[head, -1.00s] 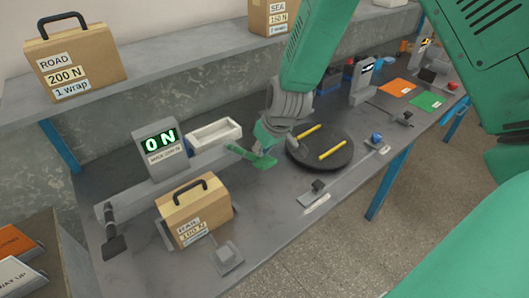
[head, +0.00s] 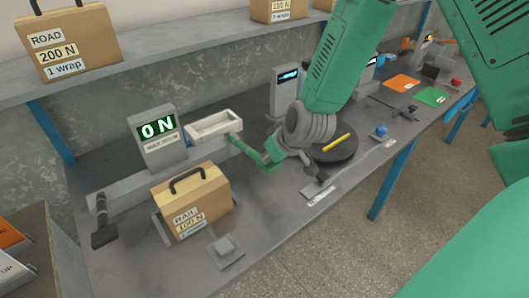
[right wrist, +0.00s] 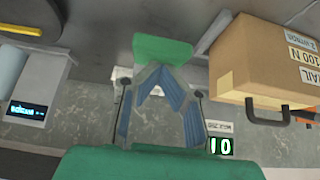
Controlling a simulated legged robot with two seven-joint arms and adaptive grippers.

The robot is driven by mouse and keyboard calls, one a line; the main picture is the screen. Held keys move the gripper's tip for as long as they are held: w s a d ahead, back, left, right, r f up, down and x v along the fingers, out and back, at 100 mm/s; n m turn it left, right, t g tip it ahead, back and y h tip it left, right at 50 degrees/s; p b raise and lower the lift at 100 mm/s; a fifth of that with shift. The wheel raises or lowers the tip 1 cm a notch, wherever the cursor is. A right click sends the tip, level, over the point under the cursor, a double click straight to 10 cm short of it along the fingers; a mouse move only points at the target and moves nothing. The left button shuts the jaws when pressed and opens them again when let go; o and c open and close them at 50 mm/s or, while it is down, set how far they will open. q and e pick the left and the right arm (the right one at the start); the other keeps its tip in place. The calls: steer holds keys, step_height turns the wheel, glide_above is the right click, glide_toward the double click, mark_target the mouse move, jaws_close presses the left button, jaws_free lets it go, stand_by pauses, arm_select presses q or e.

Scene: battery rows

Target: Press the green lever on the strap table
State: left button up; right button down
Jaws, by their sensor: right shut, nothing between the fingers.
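The green lever (head: 250,149) sticks out from the strap rig on the grey table (head: 285,205), sloping down to a flat paddle. My right gripper (head: 277,152) is shut and empty, right at the paddle end and partly covering it. In the right wrist view the closed fingers (right wrist: 155,90) overlap the near edge of the green paddle (right wrist: 162,49); I cannot tell for sure whether they touch. A cardboard case (head: 190,203) labelled RAIL 100 N sits in front of the rig. My left gripper is not in view.
A white tray (head: 214,126) lies behind the lever. A dark round turntable (head: 341,153) with a yellow rod (head: 337,142) is just right of my gripper. A ROAD 200 N case (head: 75,45) stands on the shelf. The table front is mostly clear between small fixtures.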

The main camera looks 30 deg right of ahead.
steer(key=f+b, duration=0.1)
steer(key=f, duration=0.1)
steer(key=s+f+b, duration=0.1)
steer(key=f, duration=0.2)
steer(key=shift+a, duration=0.15)
steer(key=shift+s+f, duration=0.2)
steer(key=shift+s, duration=0.15)
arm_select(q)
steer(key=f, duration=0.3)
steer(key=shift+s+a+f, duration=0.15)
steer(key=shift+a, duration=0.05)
arm_select(e)
steer(key=shift+f, duration=0.15)
steer(key=r+p, duration=0.4)
steer(key=r, duration=0.1)
steer(key=shift+w+d+r, duration=0.1)
steer(key=shift+d+r, duration=0.1)
steer(key=shift+r, duration=0.1)
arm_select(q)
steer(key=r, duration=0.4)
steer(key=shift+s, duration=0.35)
arm_select(e)
steer(key=s+f+v, duration=0.1)
steer(key=v, duration=0.7)
steer(key=shift+s+r, duration=0.3)
steer(key=shift+s, duration=0.1)
